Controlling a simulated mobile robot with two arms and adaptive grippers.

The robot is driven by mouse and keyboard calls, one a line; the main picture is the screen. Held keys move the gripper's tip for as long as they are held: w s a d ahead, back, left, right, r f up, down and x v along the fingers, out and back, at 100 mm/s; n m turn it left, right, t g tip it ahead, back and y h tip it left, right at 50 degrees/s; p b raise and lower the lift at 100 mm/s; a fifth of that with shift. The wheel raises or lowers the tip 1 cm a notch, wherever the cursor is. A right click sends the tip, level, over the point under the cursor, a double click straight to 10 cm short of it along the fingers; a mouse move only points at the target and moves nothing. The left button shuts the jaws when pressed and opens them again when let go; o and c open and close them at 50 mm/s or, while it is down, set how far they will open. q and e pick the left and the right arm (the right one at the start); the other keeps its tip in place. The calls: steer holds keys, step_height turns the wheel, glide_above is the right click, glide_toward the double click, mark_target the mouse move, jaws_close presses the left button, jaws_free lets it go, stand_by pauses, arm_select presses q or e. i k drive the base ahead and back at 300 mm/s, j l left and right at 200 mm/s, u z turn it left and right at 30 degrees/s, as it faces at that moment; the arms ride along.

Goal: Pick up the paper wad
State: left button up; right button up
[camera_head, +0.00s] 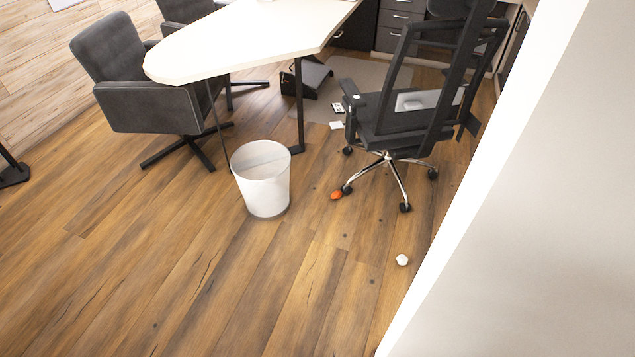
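A small white paper wad (402,260) lies on the wooden floor at the right of the head view. It sits near the base of the white wall edge, apart from everything else. Neither of my grippers shows in this view.
A white waste bin (263,180) stands on the floor left of the wad. A mesh office chair (400,118) with a laptop-like object on it stands behind. An orange object (336,196) lies by its wheel. A white wall (540,190) bounds the right. The near floor is clear.

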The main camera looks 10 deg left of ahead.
mark_target(336, 194)
steer(key=i+u, duration=0.1)
steer(key=i+j+z, duration=0.1)
steer(key=i+j, duration=0.5)
steer(key=j, duration=0.2)
steer(key=i+j+z, duration=0.15)
steer(key=i+j, duration=0.15)
steer(key=j, duration=0.15)
steer(key=i+j, duration=0.25)
steer(key=j, duration=0.15)
steer(key=z, duration=0.05)
